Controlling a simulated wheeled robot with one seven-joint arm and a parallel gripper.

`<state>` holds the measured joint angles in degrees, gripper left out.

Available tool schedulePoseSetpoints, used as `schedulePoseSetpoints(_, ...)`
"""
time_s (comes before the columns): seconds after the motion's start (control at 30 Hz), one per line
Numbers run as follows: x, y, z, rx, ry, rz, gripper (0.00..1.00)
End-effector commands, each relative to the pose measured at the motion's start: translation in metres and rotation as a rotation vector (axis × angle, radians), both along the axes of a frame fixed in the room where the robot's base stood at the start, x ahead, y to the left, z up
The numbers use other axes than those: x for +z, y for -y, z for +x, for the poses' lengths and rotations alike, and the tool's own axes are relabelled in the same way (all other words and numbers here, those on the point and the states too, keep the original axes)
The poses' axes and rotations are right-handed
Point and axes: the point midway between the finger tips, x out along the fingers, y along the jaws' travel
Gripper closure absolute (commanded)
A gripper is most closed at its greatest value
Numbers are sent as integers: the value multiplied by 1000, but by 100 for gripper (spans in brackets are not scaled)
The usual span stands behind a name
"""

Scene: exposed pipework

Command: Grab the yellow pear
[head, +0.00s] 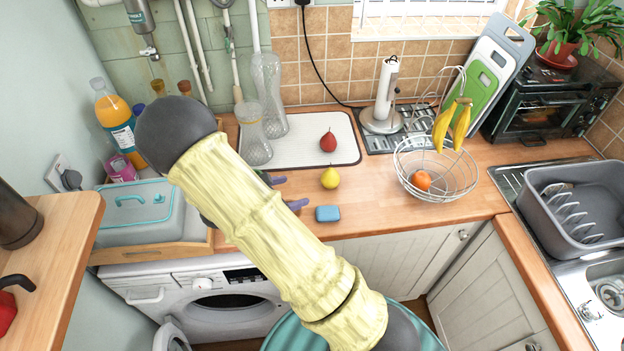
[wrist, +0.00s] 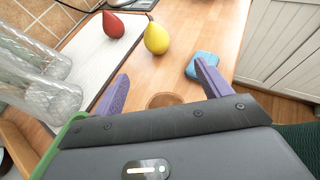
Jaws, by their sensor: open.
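The yellow pear (head: 330,177) stands on the wooden counter just in front of the white mat in the head view. In the wrist view the pear (wrist: 157,38) is beyond my fingertips, between their lines and nearer the left one. My gripper (wrist: 158,82) is open, with two purple fingers apart and nothing between them. In the head view its purple fingertips (head: 285,192) show to the left of the pear, low over the counter; my arm hides the rest.
A red pear (head: 328,141) sits on the white mat (head: 298,153) behind the yellow one. A blue block (head: 327,214) lies in front. Clear bottles (head: 268,95) stand left, and a wire basket (head: 437,190) with an orange and bananas stands right.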

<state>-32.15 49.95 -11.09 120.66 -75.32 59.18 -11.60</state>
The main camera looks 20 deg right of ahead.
Motion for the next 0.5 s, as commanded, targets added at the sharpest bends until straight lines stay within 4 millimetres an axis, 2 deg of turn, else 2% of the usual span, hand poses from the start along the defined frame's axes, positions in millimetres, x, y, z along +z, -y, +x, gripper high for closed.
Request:
schedulePoseSetpoints(0.1, -2, -2, 8, 47, -9, -43, 23)
schedulePoseSetpoints(0.5, -4, 9, 10, 40, -11, -42, 23)
